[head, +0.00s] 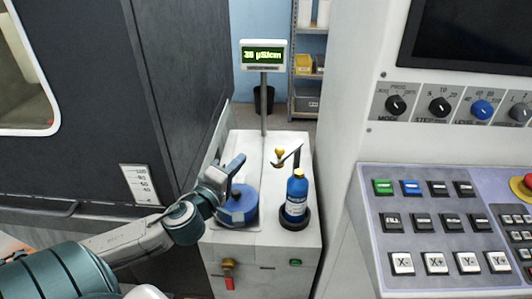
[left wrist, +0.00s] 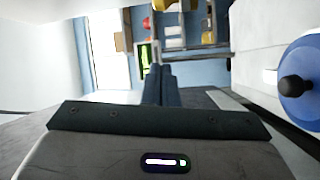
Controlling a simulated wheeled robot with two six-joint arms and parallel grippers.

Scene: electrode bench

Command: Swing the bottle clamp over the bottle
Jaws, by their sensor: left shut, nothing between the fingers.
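The bottle (head: 297,198) is blue with a white label and a yellow cap. It stands upright in a dark round holder (head: 295,221) on the right of the bench top. The bottle clamp (head: 289,158) is a dark arm on a thin post behind the bottle, with a yellow knob (head: 279,153) near it. The clamp seems to point left, away from the cap. My left gripper (head: 238,161) is shut and empty, left of the clamp and above the bench. Its closed fingers also show in the left wrist view (left wrist: 160,85). My right gripper is not in view.
A blue round lid (head: 240,205) with a dark knob sits left of the bottle, below my left gripper. A meter display (head: 263,55) stands on a post (head: 264,108) at the back. A control panel (head: 440,225) is close on the right, a dark cabinet (head: 170,80) on the left.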

